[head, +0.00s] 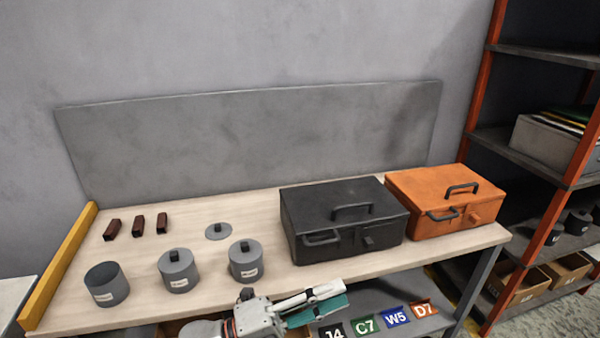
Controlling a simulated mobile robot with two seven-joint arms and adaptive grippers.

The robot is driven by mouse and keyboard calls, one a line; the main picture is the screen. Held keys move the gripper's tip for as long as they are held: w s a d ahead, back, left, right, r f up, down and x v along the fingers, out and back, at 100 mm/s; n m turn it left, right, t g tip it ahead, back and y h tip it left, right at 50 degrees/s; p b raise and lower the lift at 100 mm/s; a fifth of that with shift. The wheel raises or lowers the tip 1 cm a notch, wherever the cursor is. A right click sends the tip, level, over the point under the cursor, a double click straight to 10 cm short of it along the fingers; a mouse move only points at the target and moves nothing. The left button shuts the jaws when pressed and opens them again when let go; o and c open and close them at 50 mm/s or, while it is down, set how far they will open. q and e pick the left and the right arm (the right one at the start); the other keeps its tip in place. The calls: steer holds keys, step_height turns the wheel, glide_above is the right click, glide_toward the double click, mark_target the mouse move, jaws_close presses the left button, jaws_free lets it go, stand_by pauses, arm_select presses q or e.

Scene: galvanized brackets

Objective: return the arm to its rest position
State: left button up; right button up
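My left gripper (325,300) is at the bottom centre, in front of the table's near edge and over the lower shelf area. Its pale fingers point right. A teal piece (318,311) lies along the fingers; I cannot tell whether it is held, part of the gripper, or behind it. The finger gap is not clear. My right gripper is not in view.
The wooden table (235,295) holds an open grey can (106,285), two lidded cans (178,271) (245,262), a loose lid (218,232), dark red blocks (138,225), a black case (345,219) and an orange case (446,200). Labelled cards (396,317) sit below; shelving (530,150) stands right.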

arm_select(q)
steer(key=w+a+f+n+t+y, duration=0.2)
steer(key=a+f+n+t+y, duration=1.1)
steer(key=n, duration=0.8)
steer(key=s+a+f+n+g+y, duration=0.2)
steer(key=s+a+f+n+g, duration=0.2)
steer(key=f, duration=0.5)
steer(key=s+a+f+n+g+y, duration=0.2)
steer(key=s+a+f+n+g, duration=0.2)
steer(key=s+a+f, duration=0.4)
steer(key=shift+s+a+f, duration=0.15)
steer(key=shift+a+f, duration=0.25)
steer(key=shift+f, duration=0.05)
steer(key=shift+a+n, duration=0.1)
steer(key=shift+n, duration=0.2)
steer(key=shift+c, duration=0.5)
